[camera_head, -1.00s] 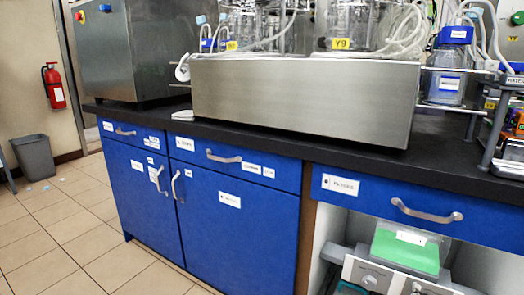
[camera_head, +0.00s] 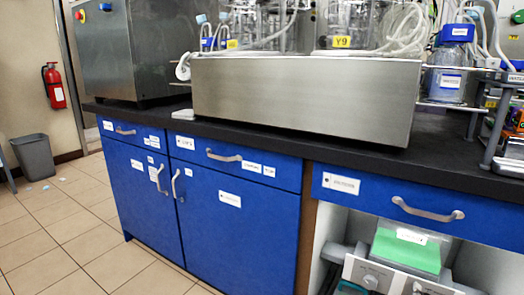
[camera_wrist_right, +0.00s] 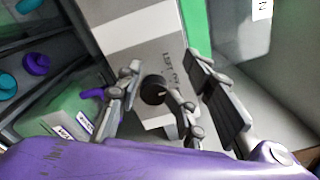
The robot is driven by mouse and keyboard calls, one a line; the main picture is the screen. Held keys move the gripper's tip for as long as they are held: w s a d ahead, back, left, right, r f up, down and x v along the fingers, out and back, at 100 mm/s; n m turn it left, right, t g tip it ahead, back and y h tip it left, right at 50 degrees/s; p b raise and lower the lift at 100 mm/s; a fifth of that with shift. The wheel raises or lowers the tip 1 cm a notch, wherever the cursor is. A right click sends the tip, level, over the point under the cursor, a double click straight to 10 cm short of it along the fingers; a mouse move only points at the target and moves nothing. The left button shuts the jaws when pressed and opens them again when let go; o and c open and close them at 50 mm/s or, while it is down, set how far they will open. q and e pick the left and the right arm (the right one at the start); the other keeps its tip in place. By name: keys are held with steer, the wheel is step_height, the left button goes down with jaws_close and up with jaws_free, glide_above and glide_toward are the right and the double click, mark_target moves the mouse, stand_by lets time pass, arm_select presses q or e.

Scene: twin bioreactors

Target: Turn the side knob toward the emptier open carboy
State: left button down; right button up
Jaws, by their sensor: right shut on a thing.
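A round black knob (camera_wrist_right: 153,90) sits on a pale panel in the right wrist view, with small lettering beside it. My right gripper (camera_wrist_right: 161,80) has its fingers on either side of the knob and is shut on it. A translucent greenish container (camera_wrist_right: 65,115) with white labels and a purple part at its top stands left of the gripper; its fill level cannot be told.
Purple (camera_wrist_right: 36,64) and teal (camera_wrist_right: 6,85) caps lie at the left in the wrist view. A green-topped block (camera_head: 406,252) is on the device in the open bay.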

steer(key=shift+w+a+f+y, duration=0.1)
steer(key=shift+a+f+y, duration=0.3)
steer(key=shift+f, duration=0.45)
steer(key=shift+w+a+r, duration=0.15)
steer(key=shift+a+r, duration=0.05)
steer(key=shift+a, duration=0.15)
steer(key=shift+s+a+p, duration=0.4)
steer(key=shift+s+p, duration=0.1)
jaws_close()
steer(key=p+v, duration=0.1)
steer(key=v, duration=0.3)
steer(key=shift+s+d, duration=0.1)
steer(key=shift+s, duration=0.1)
